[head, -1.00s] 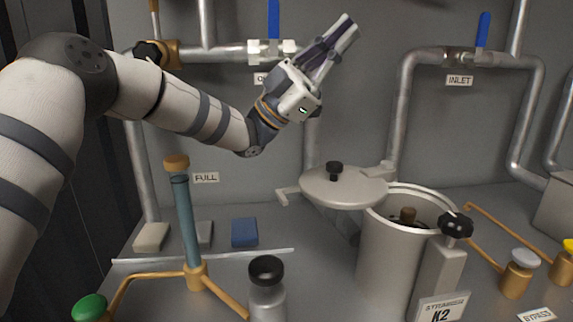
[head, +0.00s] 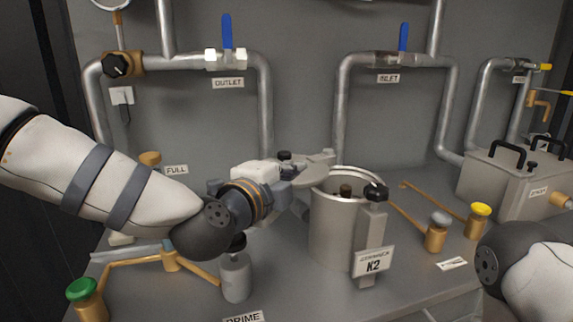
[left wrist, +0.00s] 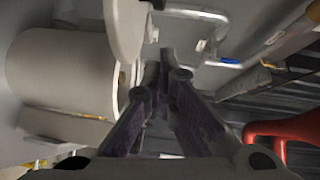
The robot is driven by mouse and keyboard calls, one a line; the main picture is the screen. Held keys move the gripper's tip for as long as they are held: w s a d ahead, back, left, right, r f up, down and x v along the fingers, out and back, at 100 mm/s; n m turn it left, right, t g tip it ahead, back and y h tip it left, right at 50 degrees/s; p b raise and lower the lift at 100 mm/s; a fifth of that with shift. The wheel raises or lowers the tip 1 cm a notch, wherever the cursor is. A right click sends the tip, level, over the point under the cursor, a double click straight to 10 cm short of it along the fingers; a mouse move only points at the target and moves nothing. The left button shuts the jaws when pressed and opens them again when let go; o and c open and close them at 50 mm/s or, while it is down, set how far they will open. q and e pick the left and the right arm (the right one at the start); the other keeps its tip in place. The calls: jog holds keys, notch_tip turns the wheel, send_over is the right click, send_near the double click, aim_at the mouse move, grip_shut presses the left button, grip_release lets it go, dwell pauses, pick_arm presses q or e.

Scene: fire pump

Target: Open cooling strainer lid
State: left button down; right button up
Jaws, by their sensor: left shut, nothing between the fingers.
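The strainer body (head: 332,235) is a pale grey cylinder marked K2, with its round mouth uncovered. The flat strainer lid (head: 312,172) is swung aside to the left, at about rim height. Its small black knob (head: 284,156) shows just beyond my gripper. My left gripper (head: 284,184) is at the lid's left side and partly covers it. In the left wrist view my left fingers (left wrist: 166,65) meet, shut and empty, close to the right of the lid's edge (left wrist: 124,30). I cannot tell whether they touch it. My right gripper is out of view.
A black-knobbed clamp post (head: 372,225) stands at the strainer's front right. Pipes with blue-handled valves (head: 227,32) line the wall. A grey tank (head: 500,185) is at right.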

pick_arm(q)
jog(key=w, duration=0.2)
jog(key=w+f, duration=0.1)
jog(key=w, duration=0.1)
jog(key=w+b, duration=0.1)
jog(key=shift+w+f, duration=0.3)
jog(key=shift+w, duration=0.1)
jog(key=shift+w+a+r, duration=0.15)
jog(key=shift+w+r, duration=0.05)
jog(key=shift+w, duration=0.1)
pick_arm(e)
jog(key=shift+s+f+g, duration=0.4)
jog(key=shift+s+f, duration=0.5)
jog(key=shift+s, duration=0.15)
